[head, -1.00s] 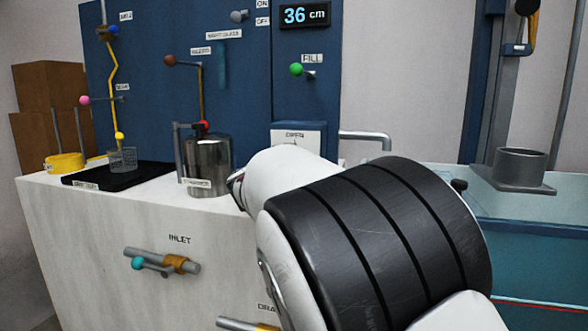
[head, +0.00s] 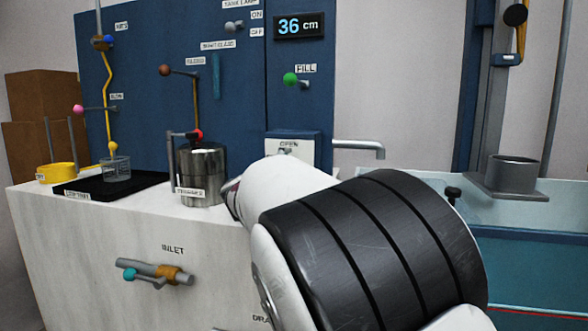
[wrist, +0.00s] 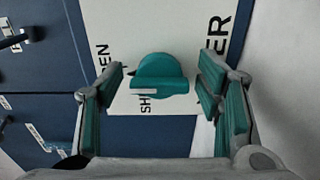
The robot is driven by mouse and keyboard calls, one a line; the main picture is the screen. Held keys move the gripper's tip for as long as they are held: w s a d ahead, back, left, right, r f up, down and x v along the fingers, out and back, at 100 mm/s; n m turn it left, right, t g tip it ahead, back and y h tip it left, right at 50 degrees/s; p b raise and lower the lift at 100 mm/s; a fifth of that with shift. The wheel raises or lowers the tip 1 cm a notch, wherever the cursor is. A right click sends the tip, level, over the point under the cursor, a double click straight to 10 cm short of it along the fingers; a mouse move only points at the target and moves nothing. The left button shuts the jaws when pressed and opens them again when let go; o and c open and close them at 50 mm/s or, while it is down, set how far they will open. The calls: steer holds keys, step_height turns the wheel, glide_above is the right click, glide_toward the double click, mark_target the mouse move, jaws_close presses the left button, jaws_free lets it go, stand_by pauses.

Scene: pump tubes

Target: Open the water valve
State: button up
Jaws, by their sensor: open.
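The water valve shows in the wrist view as a teal rounded knob (wrist: 160,70) with a flat bar, on a white plate (wrist: 130,22). The plate bears dark lettering, partly covered, including what reads as OPEN, SH and the end of WATER. My gripper (wrist: 163,82) is open, one teal-padded finger on each side of the knob in the picture, with visible gaps. I cannot tell how far the fingertips are from the plate. In the head view, a box labelled OPEN (head: 302,148) stands behind my arm, which hides its lower part and my gripper.
A metal spout (head: 360,145) sticks out beside the box, near my arm. A steel pot (head: 203,172) stands on the white counter to the left. The blue panel carries a green FILL knob (head: 290,79) and a 36 cm display (head: 299,26). A water tank (head: 540,245) is at right.

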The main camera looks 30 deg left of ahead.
steer(key=v, duration=0.7)
steer(key=shift+s+d, duration=0.1)
steer(key=shift+s, duration=0.1)
